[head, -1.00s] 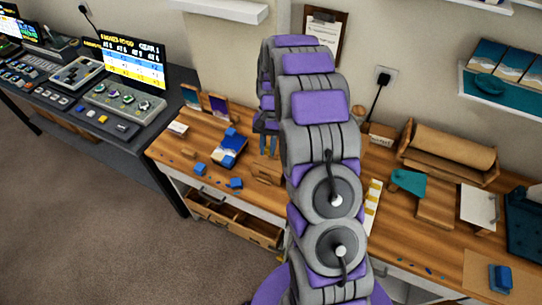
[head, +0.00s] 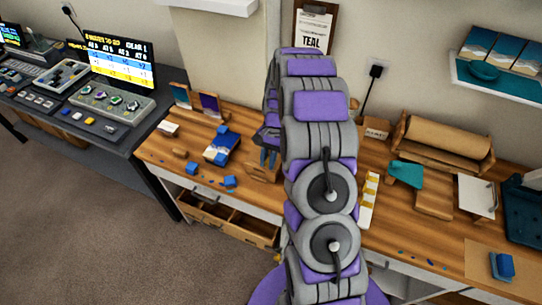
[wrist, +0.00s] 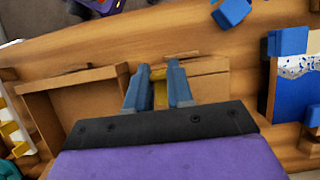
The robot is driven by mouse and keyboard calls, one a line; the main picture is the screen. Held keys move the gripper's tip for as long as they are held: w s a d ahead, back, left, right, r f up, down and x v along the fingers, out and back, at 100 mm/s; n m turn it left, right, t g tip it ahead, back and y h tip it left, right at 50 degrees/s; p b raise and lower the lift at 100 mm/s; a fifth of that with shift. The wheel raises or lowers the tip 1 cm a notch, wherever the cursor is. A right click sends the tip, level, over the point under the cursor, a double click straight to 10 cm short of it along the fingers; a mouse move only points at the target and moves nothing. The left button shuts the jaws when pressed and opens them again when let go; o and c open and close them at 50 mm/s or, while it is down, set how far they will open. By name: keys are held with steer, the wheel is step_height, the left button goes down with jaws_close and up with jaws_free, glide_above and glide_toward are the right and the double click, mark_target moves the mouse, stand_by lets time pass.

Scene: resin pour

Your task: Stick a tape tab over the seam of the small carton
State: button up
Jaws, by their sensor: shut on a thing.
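The small carton (head: 258,172) is a brown box on the wooden bench, partly hidden behind my arm in the head view. In the wrist view the brown carton (wrist: 85,78) lies below my gripper, with its walls running left and right of the fingers. My gripper (wrist: 155,82) has its two blue-grey fingers shut on a narrow yellow-tan piece (wrist: 160,90), which looks like the tape tab. The fingers (head: 268,158) show at the carton in the head view. I cannot tell whether the tab touches the carton. The seam is not clear.
A strip with yellow and white bands (head: 369,200) lies right of my arm. A blue-and-white box (head: 222,146) and loose blue blocks (head: 191,168) are left of the carton. A paper roll holder (head: 445,145) stands at the back right. An open drawer (head: 240,226) sits below.

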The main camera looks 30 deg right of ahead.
steer(key=shift+d+f, duration=0.4)
steer(key=shift+f, duration=0.2)
steer(key=shift+s+a, duration=0.1)
steer(key=shift+a, duration=1.05)
steer(key=shift+d+f, duration=0.15)
steer(key=shift+d, duration=0.65)
steer(key=shift+a, duration=0.65)
steer(key=shift+f, duration=0.1)
steer(key=shift+d+f, duration=0.2)
steer(key=shift+d, duration=0.3)
